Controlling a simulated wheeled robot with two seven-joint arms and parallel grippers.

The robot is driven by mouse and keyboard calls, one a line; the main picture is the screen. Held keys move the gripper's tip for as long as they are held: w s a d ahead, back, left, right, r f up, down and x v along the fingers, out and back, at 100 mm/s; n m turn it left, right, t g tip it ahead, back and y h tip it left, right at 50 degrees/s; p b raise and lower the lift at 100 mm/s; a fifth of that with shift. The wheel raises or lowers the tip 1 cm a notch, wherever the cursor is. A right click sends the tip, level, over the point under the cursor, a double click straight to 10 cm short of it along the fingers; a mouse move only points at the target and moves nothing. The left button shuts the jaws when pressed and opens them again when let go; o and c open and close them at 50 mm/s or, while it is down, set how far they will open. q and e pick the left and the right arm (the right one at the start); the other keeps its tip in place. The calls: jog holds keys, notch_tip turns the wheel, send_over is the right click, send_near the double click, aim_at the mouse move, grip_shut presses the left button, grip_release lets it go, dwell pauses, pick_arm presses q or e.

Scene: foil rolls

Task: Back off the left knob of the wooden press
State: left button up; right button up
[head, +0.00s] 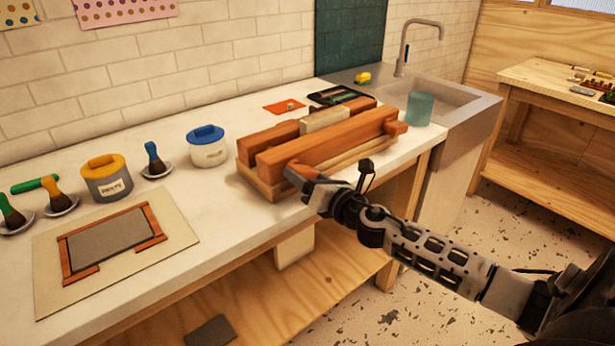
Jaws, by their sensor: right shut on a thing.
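The wooden press (320,144) stands on the white counter, with two reddish-brown beams on a lighter base and a pale block between the beams. Its right knob (396,127) sticks out at the front right end and is free. Its left knob is at the front left end, mostly hidden by my right gripper (292,174). My right gripper reaches in from the lower right and is shut on the left knob. My left gripper is out of view.
A white tub with a blue lid (208,150) stands left of the press. Farther left are a yellow-lidded tin (106,180), brushes in dishes and a framed grey plate (112,241) on a board. A teal cup (418,109) stands by the sink (448,97).

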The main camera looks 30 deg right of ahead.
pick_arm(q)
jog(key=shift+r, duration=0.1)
pick_arm(e)
jog(key=shift+w+r+n, duration=0.1)
jog(key=shift+r+n, duration=0.05)
jog(key=shift+n, duration=0.65)
jog(key=shift+r+n, duration=0.1)
jog(key=shift+n, duration=0.7)
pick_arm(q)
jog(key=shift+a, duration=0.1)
pick_arm(e)
jog(key=shift+a, duration=0.1)
jog(key=o, duration=0.9)
jog(key=shift+o, duration=0.3)
jog(key=shift+w+a+f, duration=0.1)
jog(key=shift+w, duration=0.05)
jog(key=shift+s+f, duration=0.2)
jog(key=shift+s, duration=0.3)
pick_arm(q)
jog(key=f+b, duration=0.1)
jog(key=b, duration=0.1)
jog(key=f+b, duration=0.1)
jog(key=b, duration=0.1)
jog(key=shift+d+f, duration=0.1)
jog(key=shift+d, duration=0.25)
pick_arm(e)
jog(key=s+d, duration=0.1)
jog(key=s, duration=1.4)
jog(key=shift+d, duration=0.2)
